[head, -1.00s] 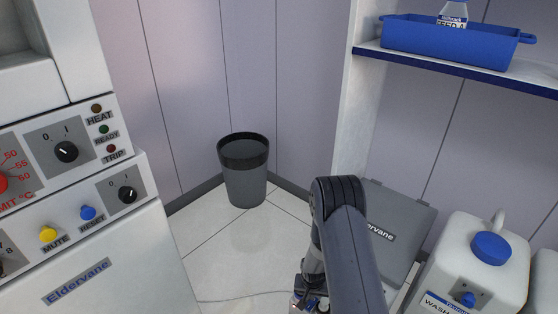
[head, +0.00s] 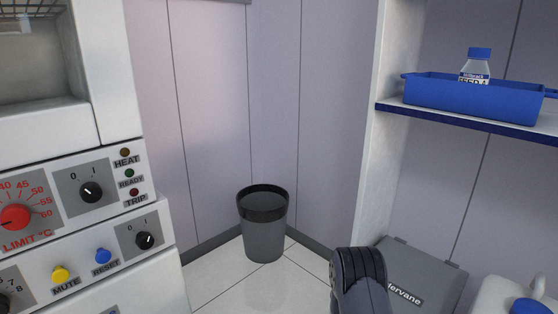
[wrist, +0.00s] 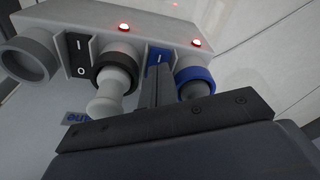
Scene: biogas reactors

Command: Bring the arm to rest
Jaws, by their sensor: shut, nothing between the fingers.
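My gripper (wrist: 158,85) shows in the wrist view as dark fingers held together with nothing between them. It is in front of a grey fixture (wrist: 70,45) with round holders. The fingers are close to a blue-ringed holder (wrist: 195,76) on their right; I cannot tell whether they touch it. A pale rounded piece (wrist: 106,100) sits in a black-ringed holder (wrist: 112,68) to their left. In the head view only part of my arm shows at the bottom, and the gripper is out of sight.
A reactor panel (head: 70,215) with knobs stands at the left. A dark bin (head: 263,225) stands in the corner. A blue tray (head: 475,98) with a bottle (head: 477,66) is on the right shelf. A grey case (head: 420,275) and white jug (head: 505,295) are below it.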

